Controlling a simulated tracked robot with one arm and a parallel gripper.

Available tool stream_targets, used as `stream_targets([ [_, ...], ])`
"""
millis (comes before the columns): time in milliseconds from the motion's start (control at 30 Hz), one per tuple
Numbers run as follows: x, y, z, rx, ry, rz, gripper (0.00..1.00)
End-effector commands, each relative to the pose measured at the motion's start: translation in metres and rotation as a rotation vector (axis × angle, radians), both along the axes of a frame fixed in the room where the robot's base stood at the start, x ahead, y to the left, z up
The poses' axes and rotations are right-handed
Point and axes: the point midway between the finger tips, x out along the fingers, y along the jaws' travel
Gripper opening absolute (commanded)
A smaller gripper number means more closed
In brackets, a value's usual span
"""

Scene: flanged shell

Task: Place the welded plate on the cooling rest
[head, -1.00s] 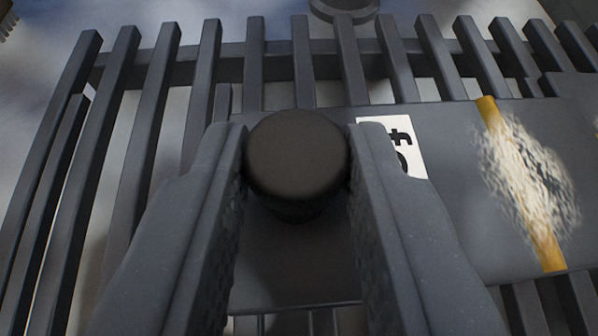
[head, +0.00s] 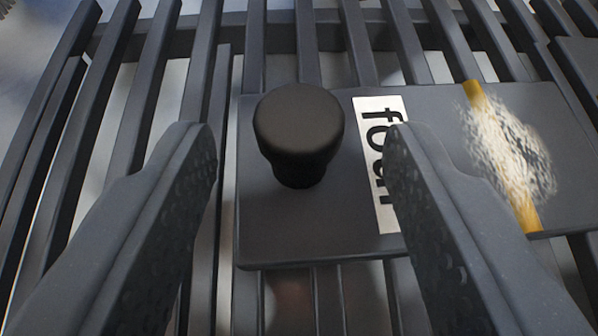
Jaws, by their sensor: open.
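The welded plate (head: 300,232) is a flat grey plate lying on the slatted dark rack (head: 140,110), which looks like the cooling rest. It carries a black round knob (head: 298,130), a white label (head: 381,160) reading "four", partly hidden by the right finger, and a yellow stripe (head: 527,212) crossed by a rough whitish weld patch (head: 508,150). My gripper (head: 300,150) is open and empty. Its fingers stand apart on either side of the knob, with visible gaps to it.
The rack's bars run away from me, with open gaps between them and a crossbar near the far side. Another grey flat piece (head: 582,62) shows at the right edge. Bare bars lie left of the plate.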

Motion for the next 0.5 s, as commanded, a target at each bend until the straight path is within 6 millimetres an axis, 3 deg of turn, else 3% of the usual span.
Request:
stream_targets([
  [300,-0.057,-0.003,0.032,-0.001,0.001,-0.005,0.47],
  [500,-0.083,-0.004,0.044,-0.001,-0.002,-0.003,0.47],
])
